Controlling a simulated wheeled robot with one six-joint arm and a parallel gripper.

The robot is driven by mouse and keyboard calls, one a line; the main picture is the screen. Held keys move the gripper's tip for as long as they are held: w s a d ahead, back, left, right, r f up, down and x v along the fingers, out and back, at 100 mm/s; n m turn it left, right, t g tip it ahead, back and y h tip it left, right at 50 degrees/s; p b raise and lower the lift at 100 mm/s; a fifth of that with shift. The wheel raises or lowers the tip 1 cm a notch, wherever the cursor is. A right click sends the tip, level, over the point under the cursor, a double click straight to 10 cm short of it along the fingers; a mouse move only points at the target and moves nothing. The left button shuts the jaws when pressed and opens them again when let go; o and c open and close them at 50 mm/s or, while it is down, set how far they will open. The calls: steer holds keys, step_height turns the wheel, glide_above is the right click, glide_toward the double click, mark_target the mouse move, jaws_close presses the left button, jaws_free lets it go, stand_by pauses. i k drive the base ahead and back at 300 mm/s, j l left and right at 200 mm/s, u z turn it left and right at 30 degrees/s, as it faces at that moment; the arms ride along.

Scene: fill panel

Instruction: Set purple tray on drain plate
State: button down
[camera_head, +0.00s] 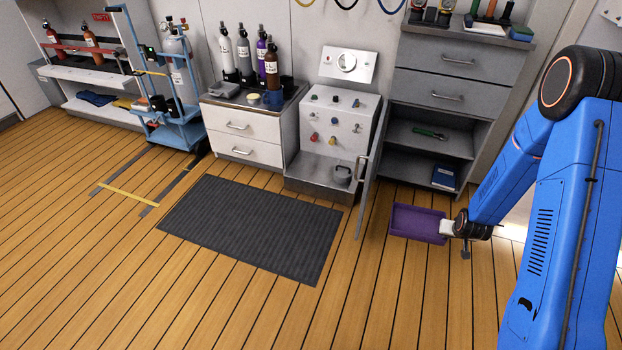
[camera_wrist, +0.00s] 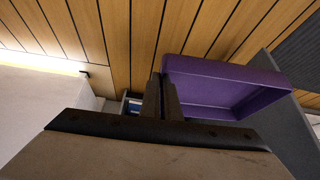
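The purple tray (camera_head: 416,222) is a shallow rectangular tray in front of the grey shelf unit, right of the open cabinet door. My gripper (camera_head: 446,228) is at its right side. In the wrist view the fingers (camera_wrist: 162,98) are close together at one end of the tray (camera_wrist: 225,82), and its wall appears pinched between them. The tray seems held above the floor; the height is hard to judge. A low metal plate (camera_head: 312,178) at the foot of the white valve panel looks like the drain plate.
The open door (camera_head: 367,195) stands upright between the tray and the metal plate. The grey shelf unit (camera_head: 455,100) is behind the tray. A dark mat (camera_head: 252,228) lies on the wooden floor to the left. The floor in front is clear.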

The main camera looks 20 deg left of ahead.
mark_target(310, 170)
steer(key=k+l+u, duration=0.1)
steer(key=k+j+u, duration=0.2)
steer(key=j, duration=0.35)
steer(key=i+j+u, duration=0.3)
steer(key=i, duration=0.5)
steer(key=i+j, duration=0.1)
steer(key=i, duration=0.35)
steer(key=i+j+z, duration=0.1)
steer(key=i, duration=0.35)
